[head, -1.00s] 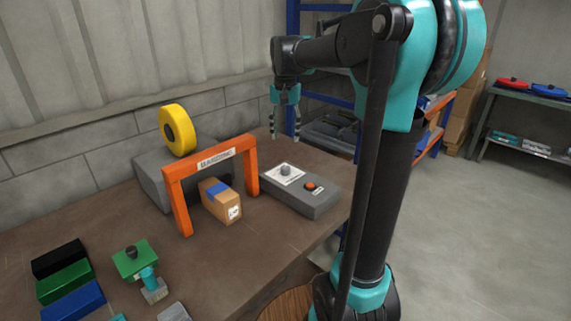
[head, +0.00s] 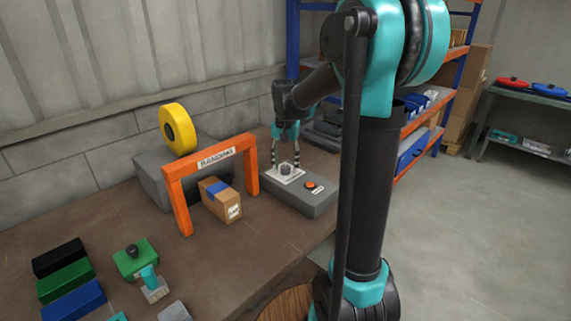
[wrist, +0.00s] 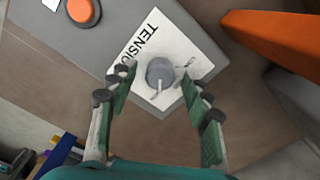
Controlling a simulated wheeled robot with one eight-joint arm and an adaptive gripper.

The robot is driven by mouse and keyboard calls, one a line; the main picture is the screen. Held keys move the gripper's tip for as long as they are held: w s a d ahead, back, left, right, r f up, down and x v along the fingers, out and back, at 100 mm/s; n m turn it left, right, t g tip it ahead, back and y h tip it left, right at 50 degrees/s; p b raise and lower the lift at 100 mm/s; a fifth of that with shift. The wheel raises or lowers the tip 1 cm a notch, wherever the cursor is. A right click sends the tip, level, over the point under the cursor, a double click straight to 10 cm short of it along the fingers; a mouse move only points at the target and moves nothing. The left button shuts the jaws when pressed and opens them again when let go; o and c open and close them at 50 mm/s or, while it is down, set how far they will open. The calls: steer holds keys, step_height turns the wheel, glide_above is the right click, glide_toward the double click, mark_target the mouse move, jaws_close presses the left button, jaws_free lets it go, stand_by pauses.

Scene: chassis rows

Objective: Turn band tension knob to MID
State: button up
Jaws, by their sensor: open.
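The grey tension knob (head: 285,170) stands on a white label plate (head: 273,177) on top of a grey control box (head: 304,203). In the wrist view the knob (wrist: 160,73) shows a light pointer towards the bottom of the picture. The label (wrist: 140,50) reads "TENSION"; its smaller marks are too blurred to read. My gripper (head: 286,164) is over the box, close above the knob. In the wrist view my gripper (wrist: 160,85) is open, with one finger on each side of the knob and visible gaps. I cannot tell the exact height of the fingertips.
An orange-red button (head: 310,185) sits on the same box. The orange banding arch (head: 251,165) stands left of it with a cardboard box (head: 219,200) under it. A yellow reel (head: 177,129) is behind. Bare bench lies in front of the box.

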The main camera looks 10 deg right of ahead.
steer(key=shift+c, duration=0.4)
jaws_close()
steer(key=shift+n, duration=0.4)
steer(key=n, duration=0.4)
steer(key=shift+n, duration=0.3)
steer(key=n, duration=0.4)
steer(key=shift+n, duration=0.3)
steer(key=shift+o, duration=0.4)
jaws_free()
